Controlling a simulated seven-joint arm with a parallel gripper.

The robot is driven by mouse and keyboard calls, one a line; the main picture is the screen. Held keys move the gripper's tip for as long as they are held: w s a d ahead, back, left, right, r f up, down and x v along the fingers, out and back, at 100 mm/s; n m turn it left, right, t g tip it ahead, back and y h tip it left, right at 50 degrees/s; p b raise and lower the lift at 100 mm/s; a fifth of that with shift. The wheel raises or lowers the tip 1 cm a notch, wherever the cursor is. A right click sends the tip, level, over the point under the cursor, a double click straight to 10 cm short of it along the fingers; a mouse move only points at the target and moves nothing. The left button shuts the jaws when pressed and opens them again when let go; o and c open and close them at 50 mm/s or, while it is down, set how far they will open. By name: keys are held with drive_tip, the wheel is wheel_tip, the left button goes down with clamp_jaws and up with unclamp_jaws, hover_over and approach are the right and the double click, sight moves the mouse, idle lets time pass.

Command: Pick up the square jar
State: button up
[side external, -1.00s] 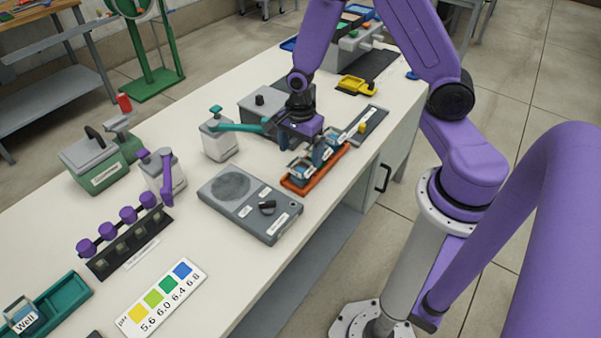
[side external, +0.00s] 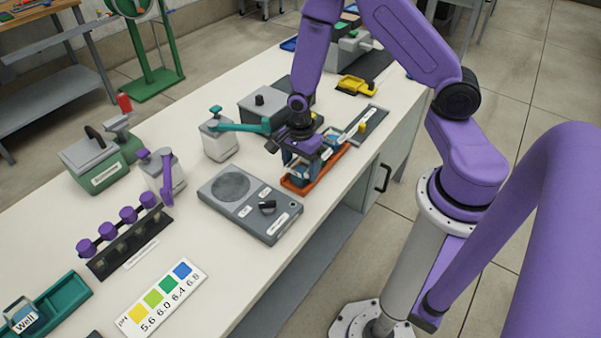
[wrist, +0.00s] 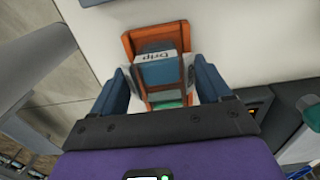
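My gripper (side external: 302,160) is low over the orange tray (side external: 297,184). In the wrist view its two dark blue fingers stand apart on either side of the tray (wrist: 128,42). In the side view my gripper mostly hides the jar. Whether the fingers reach down beside it is hard to tell. Another jar labelled "Well" (side external: 24,318) sits in the teal tray (side external: 62,298) at lower left.
A grey device with a round plate (side external: 231,186) and knob is left of the orange tray. A white dispenser with a teal arm (side external: 219,140) and a grey box (side external: 262,105) stand close behind. A dark tray with a yellow piece (side external: 362,127) lies to the right.

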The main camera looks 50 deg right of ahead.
drive_tip(key=shift+r, duration=0.15)
drive_tip(key=shift+r, duration=0.85)
drive_tip(key=shift+s+r, duration=5.45)
drive_tip(key=shift+s, duration=1.4)
drive_tip(key=w+a, duration=0.7)
drive_tip(key=w, duration=0.6)
drive_tip(key=w+a, duration=0.7)
drive_tip(key=w, duration=0.5)
drive_tip(key=shift+w+r, duration=0.3)
drive_tip(key=shift+w, duration=0.05)
drive_tip(key=shift+f, duration=5.15)
